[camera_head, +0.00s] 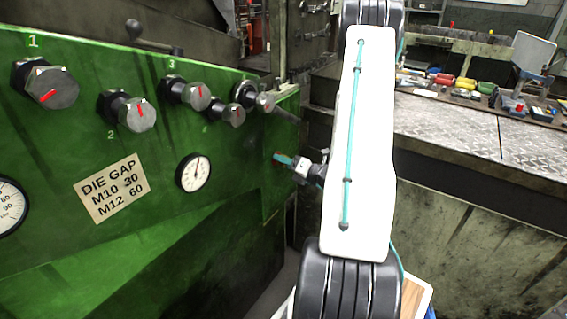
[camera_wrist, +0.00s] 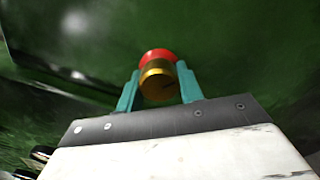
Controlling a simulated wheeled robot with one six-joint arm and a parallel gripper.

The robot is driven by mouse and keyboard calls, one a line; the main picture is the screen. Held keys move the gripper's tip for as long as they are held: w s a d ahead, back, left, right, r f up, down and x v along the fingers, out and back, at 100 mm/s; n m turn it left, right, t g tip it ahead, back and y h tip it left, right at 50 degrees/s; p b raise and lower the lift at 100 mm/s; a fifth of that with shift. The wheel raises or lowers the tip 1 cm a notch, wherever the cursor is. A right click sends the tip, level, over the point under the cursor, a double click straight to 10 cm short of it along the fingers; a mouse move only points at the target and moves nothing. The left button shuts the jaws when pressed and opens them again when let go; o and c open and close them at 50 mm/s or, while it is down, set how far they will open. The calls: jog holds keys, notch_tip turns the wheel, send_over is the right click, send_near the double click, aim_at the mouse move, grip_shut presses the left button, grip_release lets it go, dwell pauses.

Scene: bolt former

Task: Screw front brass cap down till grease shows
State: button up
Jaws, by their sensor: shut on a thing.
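The brass cap (camera_wrist: 157,82) shows in the wrist view between the two teal fingers of my gripper (camera_wrist: 159,88). A red ring or base (camera_wrist: 158,55) sits directly behind the cap, against the green panel. My gripper is shut on the cap, with one finger on each side. In the head view my gripper (camera_head: 284,159) reaches the right part of the green machine front, and the cap is hidden there. I cannot make out any grease around the cap.
The green machine panel (camera_head: 140,230) carries several knobs with red marks, a dial gauge (camera_head: 193,172) and a "DIE GAP" label (camera_head: 112,188). A black handle (camera_head: 150,40) sticks out above. A metal workbench (camera_head: 460,130) with coloured items stands at the right. My arm hides the middle.

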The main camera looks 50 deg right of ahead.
jog(key=m, duration=0.3)
jog(key=shift+m, duration=2.1)
jog(key=o, duration=1)
jog(key=s, duration=0.8)
jog(key=shift+d, duration=0.3)
